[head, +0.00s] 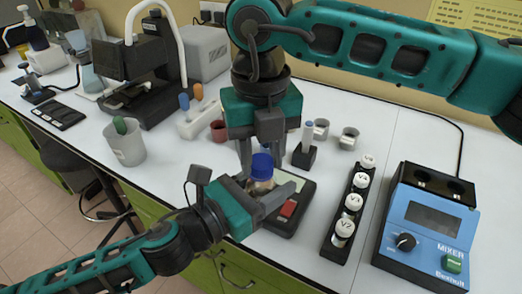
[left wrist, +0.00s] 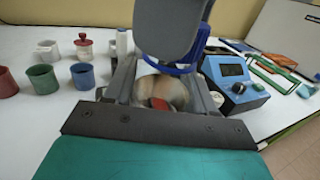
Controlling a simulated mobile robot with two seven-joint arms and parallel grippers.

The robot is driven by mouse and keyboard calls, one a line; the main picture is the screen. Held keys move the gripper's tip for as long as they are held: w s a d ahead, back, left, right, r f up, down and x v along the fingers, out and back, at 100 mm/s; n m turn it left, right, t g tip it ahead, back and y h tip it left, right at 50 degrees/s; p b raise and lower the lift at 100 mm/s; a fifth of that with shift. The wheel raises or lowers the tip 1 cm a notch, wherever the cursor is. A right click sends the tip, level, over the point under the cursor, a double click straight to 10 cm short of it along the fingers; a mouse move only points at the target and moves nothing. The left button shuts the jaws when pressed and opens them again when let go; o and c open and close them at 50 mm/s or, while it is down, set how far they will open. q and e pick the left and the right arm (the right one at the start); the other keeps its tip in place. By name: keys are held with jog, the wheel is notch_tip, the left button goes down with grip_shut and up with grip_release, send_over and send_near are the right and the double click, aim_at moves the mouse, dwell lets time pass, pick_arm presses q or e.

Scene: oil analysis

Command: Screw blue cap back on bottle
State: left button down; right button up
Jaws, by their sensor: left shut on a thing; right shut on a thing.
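The bottle (head: 260,185), with brownish contents, stands upright over a dark device with a red button (head: 289,208). The blue cap (head: 262,165) is at its top; I cannot tell how tightly it sits. My left gripper (head: 272,193) is shut around the bottle's body from the left. My right gripper (head: 260,154) points down from above, shut on the blue cap. In the left wrist view, the bottle (left wrist: 165,92) is between my left fingers. A grey finger of my right gripper hides most of the blue cap (left wrist: 180,68) there.
A black rack (head: 335,245) of several white-capped vials and a blue mixer (head: 432,225) stand to the right. A beaker (head: 125,145) and a black machine (head: 145,70) stand left. Small cups (head: 349,138) are behind. The bench's front edge is close.

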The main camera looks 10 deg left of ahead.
jog(key=m, duration=0.5)
jog(key=shift+m, duration=0.4)
jog(key=m, duration=1)
jog(key=shift+m, duration=0.3)
jog(key=m, duration=0.4)
jog(key=shift+m, duration=0.4)
jog(key=o, duration=1)
jog(key=shift+r, duration=2.25)
